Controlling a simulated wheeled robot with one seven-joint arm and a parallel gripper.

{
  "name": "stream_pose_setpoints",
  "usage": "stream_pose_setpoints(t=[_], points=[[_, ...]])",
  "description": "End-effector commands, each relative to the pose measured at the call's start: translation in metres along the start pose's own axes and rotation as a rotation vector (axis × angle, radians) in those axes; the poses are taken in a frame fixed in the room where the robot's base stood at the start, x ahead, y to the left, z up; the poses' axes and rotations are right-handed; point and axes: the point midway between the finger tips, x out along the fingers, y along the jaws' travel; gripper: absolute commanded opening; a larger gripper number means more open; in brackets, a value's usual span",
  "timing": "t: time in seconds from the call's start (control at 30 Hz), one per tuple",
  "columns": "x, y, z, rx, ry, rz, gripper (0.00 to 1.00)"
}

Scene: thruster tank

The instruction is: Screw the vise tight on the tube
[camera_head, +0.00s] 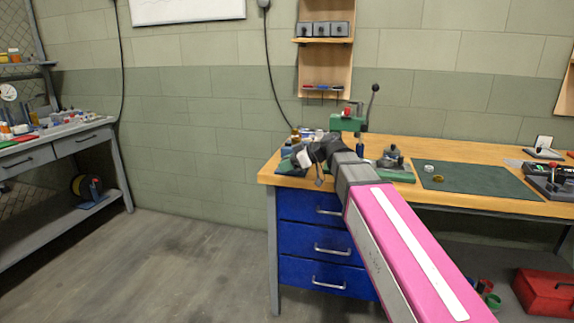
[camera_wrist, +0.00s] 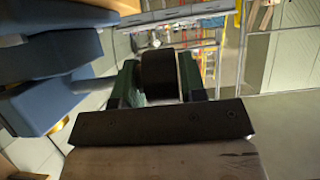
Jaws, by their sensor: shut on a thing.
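In the wrist view, blue-grey finger shapes (camera_wrist: 48,70) fill the left side, close together. A thin grey vise handle (camera_head: 319,177) shows below my gripper; in the wrist view a grey rod (camera_wrist: 98,86) runs out from the fingers. Green vise parts (camera_wrist: 126,86) flank a dark round part (camera_wrist: 158,69) behind a dark bar (camera_wrist: 160,123) with screws. The tube cannot be made out. The exact grip is partly hidden.
The wooden workbench (camera_head: 465,154) carries a green press (camera_head: 347,123) behind my arm and a green mat (camera_head: 475,181) on the right. Blue drawers (camera_head: 312,239) are below. The floor (camera_head: 190,260) to the left is clear up to another bench (camera_head: 75,140).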

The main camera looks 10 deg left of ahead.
Motion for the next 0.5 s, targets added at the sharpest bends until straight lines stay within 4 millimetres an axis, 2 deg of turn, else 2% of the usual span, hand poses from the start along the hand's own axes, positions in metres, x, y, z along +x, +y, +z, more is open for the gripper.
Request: stream_pose_setpoints(t=[0.03, 0.27, 0.3, 0.33, 0.5], points=[[-0.0006, -0.0094, 0.0023, 0.001, -0.003, -0.018, 0.14], [-0.0005, -0.0094, 0.0023, 0.001, -0.004, -0.018, 0.14], [-0.0005, -0.0094, 0.0023, 0.001, -0.004, -0.018, 0.41], [-0.0005, -0.0095, 0.0024, 0.001, -0.004, -0.019, 0.51], [-0.0003, -0.0071, 0.0019, 0.001, -0.004, -0.016, 0.53]])
